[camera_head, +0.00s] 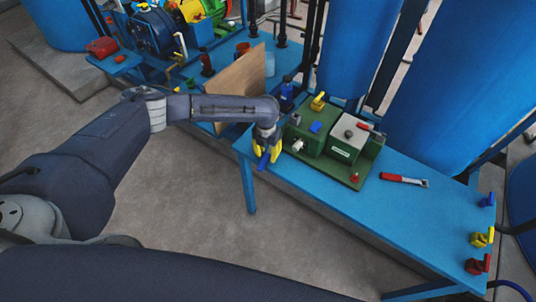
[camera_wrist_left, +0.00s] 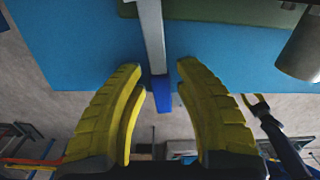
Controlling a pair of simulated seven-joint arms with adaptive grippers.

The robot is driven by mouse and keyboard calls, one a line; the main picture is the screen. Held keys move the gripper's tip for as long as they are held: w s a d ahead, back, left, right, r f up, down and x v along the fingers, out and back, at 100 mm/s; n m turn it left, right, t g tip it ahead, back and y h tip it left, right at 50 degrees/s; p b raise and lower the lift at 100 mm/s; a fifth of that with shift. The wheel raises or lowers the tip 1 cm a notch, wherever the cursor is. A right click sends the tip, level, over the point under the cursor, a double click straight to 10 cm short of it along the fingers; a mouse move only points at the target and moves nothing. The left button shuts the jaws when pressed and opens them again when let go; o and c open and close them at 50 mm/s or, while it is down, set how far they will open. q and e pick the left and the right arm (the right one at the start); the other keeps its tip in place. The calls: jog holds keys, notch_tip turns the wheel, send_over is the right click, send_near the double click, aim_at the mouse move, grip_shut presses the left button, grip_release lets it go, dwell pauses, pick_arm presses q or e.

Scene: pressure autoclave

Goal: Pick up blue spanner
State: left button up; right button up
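The blue spanner shows in the left wrist view as a grey shaft with a blue end (camera_wrist_left: 162,95). In the head view its blue end (camera_head: 264,162) shows at my left gripper, at the near left edge of the blue table. My left gripper (camera_head: 266,153) points down there. In the left wrist view its yellow fingers (camera_wrist_left: 160,72) are apart, one on each side of the spanner, with gaps showing on both sides. A small dark arm with spread yellow prongs (camera_wrist_left: 254,103) appears at right in the wrist view and looks like my right gripper, empty.
The blue table (camera_head: 345,215) carries a green box unit (camera_head: 343,141) just right of my left gripper. A red-handled tool (camera_head: 404,179) lies farther right. Several coloured valves stand at the right end. A brown board (camera_head: 240,85) leans behind my left arm. Blue tanks rise behind.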

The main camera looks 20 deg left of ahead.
pick_arm(q)
jog(key=shift+f, duration=0.65)
jog(key=shift+c, duration=0.3)
grip_shut()
